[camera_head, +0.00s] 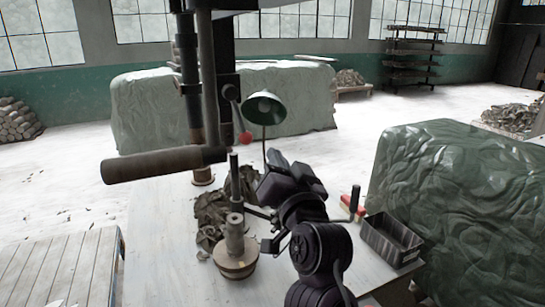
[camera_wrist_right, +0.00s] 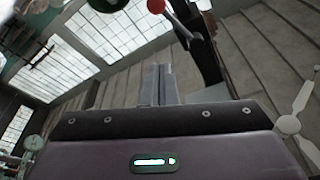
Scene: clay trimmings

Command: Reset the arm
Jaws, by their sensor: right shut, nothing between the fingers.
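My right arm comes in from the bottom of the head view and reaches up over the worktable (camera_head: 165,240). My right gripper (camera_head: 274,158) is dark and angled up and away, below the green lamp. In the right wrist view its two grey fingers (camera_wrist_right: 158,84) are together with nothing between them. My left gripper is not in view. The press with a long dark handle (camera_head: 150,164) and a red ball knob (camera_head: 246,138) stands just left of my right gripper. The red knob (camera_wrist_right: 156,6) also shows at the top of the wrist view.
A covered heap (camera_head: 460,185) fills the right.

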